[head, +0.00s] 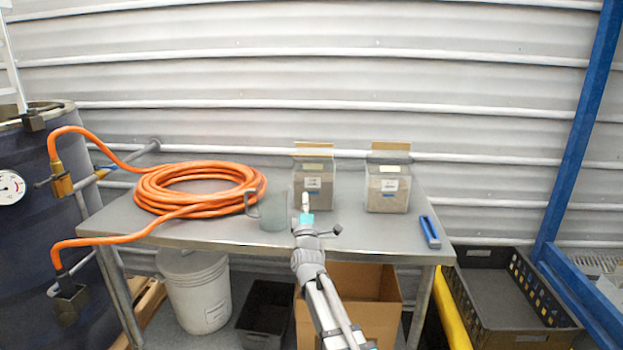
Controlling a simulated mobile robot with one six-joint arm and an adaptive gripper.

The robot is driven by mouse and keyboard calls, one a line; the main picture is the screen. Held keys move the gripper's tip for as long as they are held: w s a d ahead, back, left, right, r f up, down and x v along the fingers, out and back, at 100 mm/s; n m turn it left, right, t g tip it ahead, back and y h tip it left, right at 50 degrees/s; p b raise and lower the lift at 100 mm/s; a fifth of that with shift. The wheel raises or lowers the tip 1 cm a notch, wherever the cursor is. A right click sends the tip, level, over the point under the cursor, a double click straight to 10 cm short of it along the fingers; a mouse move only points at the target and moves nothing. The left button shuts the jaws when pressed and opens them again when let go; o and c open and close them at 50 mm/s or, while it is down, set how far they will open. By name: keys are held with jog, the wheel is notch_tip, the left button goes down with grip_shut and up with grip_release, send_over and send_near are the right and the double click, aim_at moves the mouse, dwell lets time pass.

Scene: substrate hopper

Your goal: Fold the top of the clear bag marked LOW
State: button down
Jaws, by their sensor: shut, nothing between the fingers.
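Two clear bags of grey-brown substrate stand upright side by side on the grey table (240,237), a left bag (322,197) and a right bag (388,201). Each has a clear upper part standing up, a tan band along its top and a white label on its front. The label print is too small to read, so I cannot tell which is marked LOW. My gripper (306,199) is shut and empty. In the picture it overlaps the lower front of the left bag; I cannot tell whether they touch.
An orange hose coil (200,186) lies on the table's left, with a clear jug (272,212) beside my gripper. A blue tool (430,232) lies near the right edge. A cardboard box (370,290), white bucket (195,290) and black crate (510,300) stand lower down.

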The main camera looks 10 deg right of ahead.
aim_at(312, 156)
jog(key=h, duration=0.1)
jog(key=t+h+b, duration=0.1)
jog(key=s+f+h+b, duration=0.1)
jog(key=h, duration=0.1)
jog(key=shift+d+m, duration=0.35)
jog(key=shift+m, duration=0.05)
jog(key=shift+r+t+y, duration=0.1)
jog(key=shift+t+y, duration=0.2)
jog(key=p+x, duration=0.9)
jog(key=x, duration=0.4)
jog(key=shift+w+d+r, duration=0.1)
jog(key=shift+w+r, duration=0.1)
jog(key=shift+w, duration=0.1)
jog(key=shift+r+p, duration=0.15)
jog(key=shift+p, duration=0.25)
